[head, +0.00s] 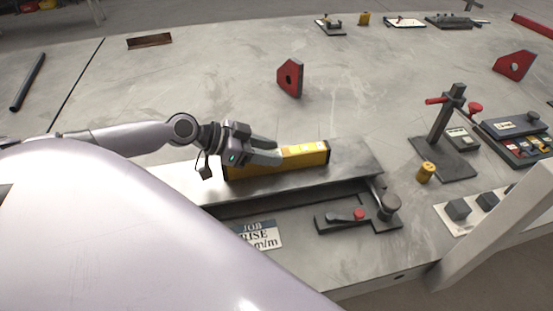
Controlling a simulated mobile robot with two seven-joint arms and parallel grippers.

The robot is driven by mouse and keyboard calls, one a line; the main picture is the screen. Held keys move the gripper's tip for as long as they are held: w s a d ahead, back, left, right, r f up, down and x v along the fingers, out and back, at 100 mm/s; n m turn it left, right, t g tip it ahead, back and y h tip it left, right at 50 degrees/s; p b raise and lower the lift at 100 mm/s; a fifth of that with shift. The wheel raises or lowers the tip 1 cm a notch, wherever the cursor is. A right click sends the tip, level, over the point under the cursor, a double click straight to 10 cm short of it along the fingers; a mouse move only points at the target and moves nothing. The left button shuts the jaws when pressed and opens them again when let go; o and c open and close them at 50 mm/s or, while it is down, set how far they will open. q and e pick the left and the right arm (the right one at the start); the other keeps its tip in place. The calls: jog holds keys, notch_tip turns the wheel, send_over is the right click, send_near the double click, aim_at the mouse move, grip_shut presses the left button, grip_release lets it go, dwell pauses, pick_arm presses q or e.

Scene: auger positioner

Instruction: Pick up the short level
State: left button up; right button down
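The short level is a yellow bar (305,155) with black ends and pale labels. It lies on the raised grey metal plate (350,160) near the front of the table. My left gripper (268,151) comes in from the left and lies over the level's left-middle part. Its fingers cover part of the level's top. I cannot tell whether they touch it or how far apart they are. My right gripper is not in view.
A black clamp fixture with a red knob (358,214) stands in front of the plate. A dark post stand (445,140) and a small yellow cylinder (425,172) are to the right. A red magnetic square (290,77) stands behind. The table's middle is mostly clear.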

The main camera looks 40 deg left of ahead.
pick_arm(q)
grip_shut()
jog(key=shift+r, duration=0.15)
